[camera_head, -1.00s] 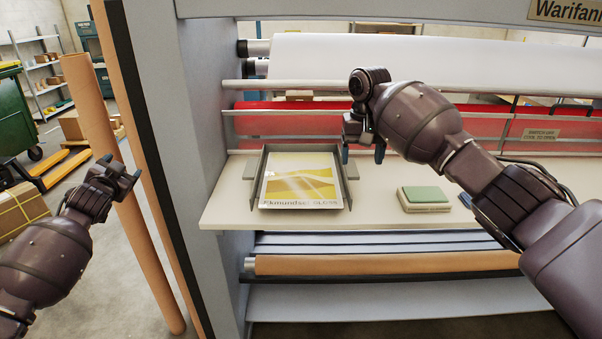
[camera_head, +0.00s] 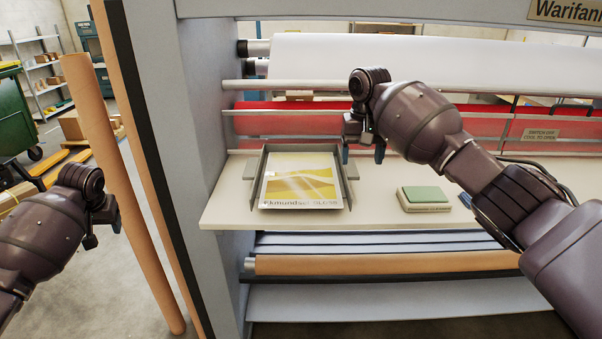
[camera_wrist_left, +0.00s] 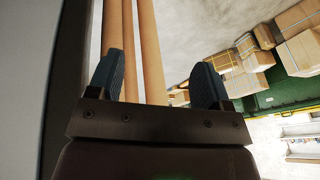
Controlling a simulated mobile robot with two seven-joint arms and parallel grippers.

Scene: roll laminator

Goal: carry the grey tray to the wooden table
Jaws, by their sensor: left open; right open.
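The grey tray (camera_head: 255,183) lies on the laminator's pale feed shelf in the head view, with side handles and a yellow-and-white printed sheet (camera_head: 300,180) in it. My right gripper (camera_head: 363,154) is open and empty above the shelf, a little right of the tray's right handle and apart from it. My left gripper (camera_head: 104,234) is left of the laminator's grey side post, away from the tray. In the left wrist view its fingers (camera_wrist_left: 160,80) stand wide apart with nothing between them. The wooden table is not clearly identifiable in these views.
Tall brown cardboard rolls (camera_head: 122,190) lean beside the grey post (camera_head: 185,150), between my left gripper and the tray. A green pad on a pale block (camera_head: 424,198) lies right of the tray. Red rollers (camera_head: 290,121) run behind the shelf. A green bin (camera_head: 14,120) stands far left.

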